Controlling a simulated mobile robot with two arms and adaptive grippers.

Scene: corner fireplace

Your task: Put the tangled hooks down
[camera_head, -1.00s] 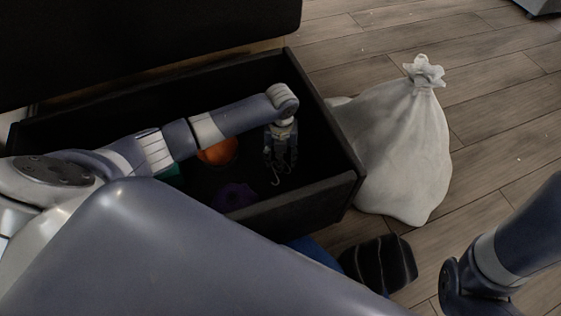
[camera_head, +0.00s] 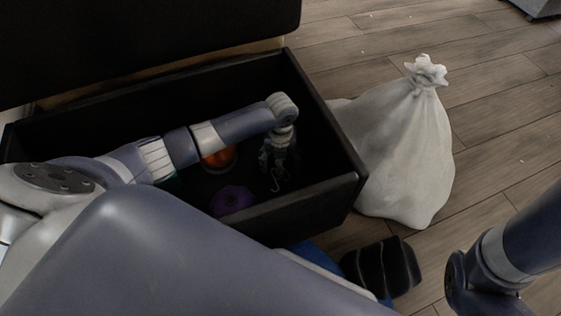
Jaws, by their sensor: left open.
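My left gripper (camera_head: 277,163) points down inside a black open box (camera_head: 318,200), near its right end. It is open. The tangled hooks (camera_head: 281,184) show as a small pale, thin curved piece right at and below the fingertips. They are dim, and I cannot tell whether they touch the box floor or the fingers. My right arm comes in at the lower right, but its gripper is outside the view.
In the box are an orange round thing (camera_head: 219,157) and a purple ring-like thing (camera_head: 232,199). A white tied sack (camera_head: 405,150) stands against the box's right side. A dark striped object (camera_head: 381,267) lies on the wooden floor in front.

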